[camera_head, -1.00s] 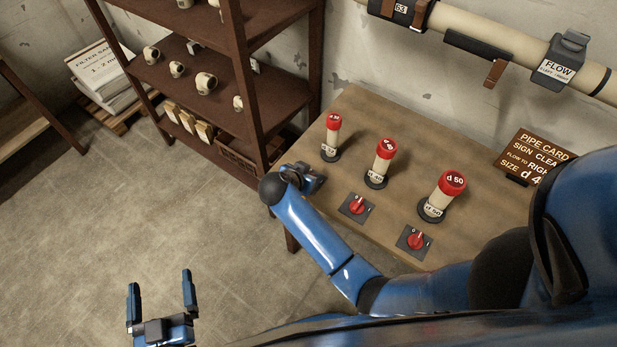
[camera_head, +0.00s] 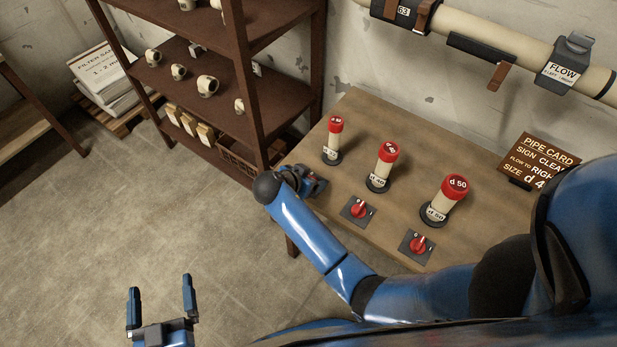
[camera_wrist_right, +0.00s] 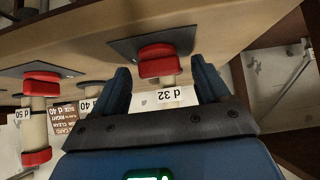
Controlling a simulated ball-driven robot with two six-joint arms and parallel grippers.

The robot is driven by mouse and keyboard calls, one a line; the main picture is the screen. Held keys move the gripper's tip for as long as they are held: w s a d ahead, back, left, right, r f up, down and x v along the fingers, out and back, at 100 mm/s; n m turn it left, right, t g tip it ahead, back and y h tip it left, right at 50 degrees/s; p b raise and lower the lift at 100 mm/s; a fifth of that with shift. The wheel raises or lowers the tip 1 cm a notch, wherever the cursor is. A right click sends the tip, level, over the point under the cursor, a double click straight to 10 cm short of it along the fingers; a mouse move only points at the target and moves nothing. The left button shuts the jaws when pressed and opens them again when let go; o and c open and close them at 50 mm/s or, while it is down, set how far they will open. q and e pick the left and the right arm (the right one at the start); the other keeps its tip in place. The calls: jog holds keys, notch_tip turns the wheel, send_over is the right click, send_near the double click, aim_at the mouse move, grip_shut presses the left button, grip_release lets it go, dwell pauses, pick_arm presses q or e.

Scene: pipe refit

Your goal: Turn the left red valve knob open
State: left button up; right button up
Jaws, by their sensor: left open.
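The left red valve knob (camera_head: 359,211) sits on a dark square plate near the table's front edge. A second red knob (camera_head: 418,245) is on a like plate to its right. My left gripper (camera_head: 160,284) is open and empty over the floor at lower left.
Red-capped pipe pieces (camera_head: 334,138) stand on the table (camera_head: 385,120) behind the knobs. A brown pipe card (camera_head: 538,160) stands at the right. A wooden shelf (camera_head: 215,110) with fittings rises left of the table. A large pipe (camera_head: 480,35) runs along the wall.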

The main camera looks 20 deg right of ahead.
jog(key=v, duration=1.1)
jog(key=shift+f, duration=0.1)
dwell(0.6)
